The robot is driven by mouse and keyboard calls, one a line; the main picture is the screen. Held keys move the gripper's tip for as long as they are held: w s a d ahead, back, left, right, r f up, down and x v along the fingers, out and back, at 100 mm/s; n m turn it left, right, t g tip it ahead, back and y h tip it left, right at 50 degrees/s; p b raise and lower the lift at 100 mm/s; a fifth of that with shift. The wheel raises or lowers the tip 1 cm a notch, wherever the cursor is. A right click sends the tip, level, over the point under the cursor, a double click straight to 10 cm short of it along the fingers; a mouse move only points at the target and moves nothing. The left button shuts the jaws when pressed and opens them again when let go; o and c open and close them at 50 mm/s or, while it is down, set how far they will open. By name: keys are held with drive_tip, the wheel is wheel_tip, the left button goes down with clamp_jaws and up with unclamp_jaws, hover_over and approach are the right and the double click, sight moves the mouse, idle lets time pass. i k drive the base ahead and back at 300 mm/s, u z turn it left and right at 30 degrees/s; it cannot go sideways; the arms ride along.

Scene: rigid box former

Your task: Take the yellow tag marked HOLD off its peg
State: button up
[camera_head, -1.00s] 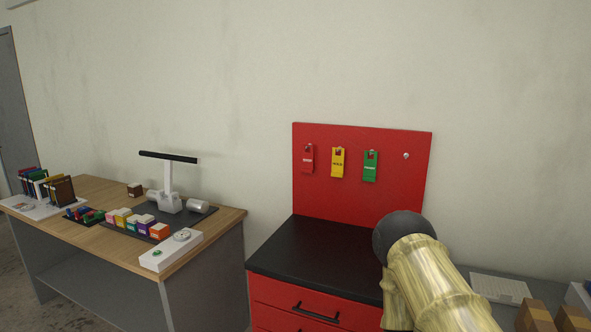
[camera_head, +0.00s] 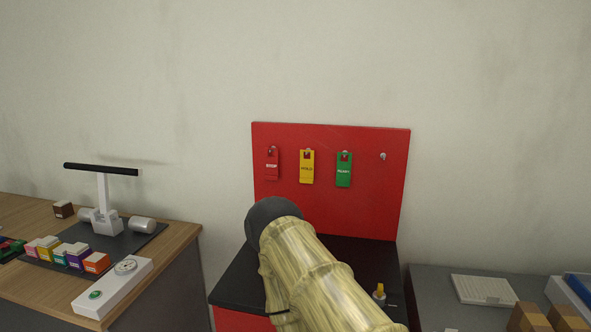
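The yellow HOLD tag (camera_head: 307,168) hangs on its peg on the red board (camera_head: 370,205), between the red tag (camera_head: 272,164) on its left and the green tag (camera_head: 344,170) on its right. A bare peg (camera_head: 383,156) sticks out at the right of the board. My arm shows as a pale, wood-patterned link with a dark round joint, in front of the cabinet and below the tags. It does not cover the tags. My gripper is outside the view.
The board rises from the back of a black-topped red cabinet (camera_head: 232,292). A small yellow-topped object (camera_head: 379,292) stands on its right side. A wooden workbench (camera_head: 178,245) with several coloured boxes is at left. A grey surface (camera_head: 437,290) with brown boxes is at right.

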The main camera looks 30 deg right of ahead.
sight(307, 165)
drive_tip(key=i, duration=0.1)
drive_tip(key=z, duration=0.95)
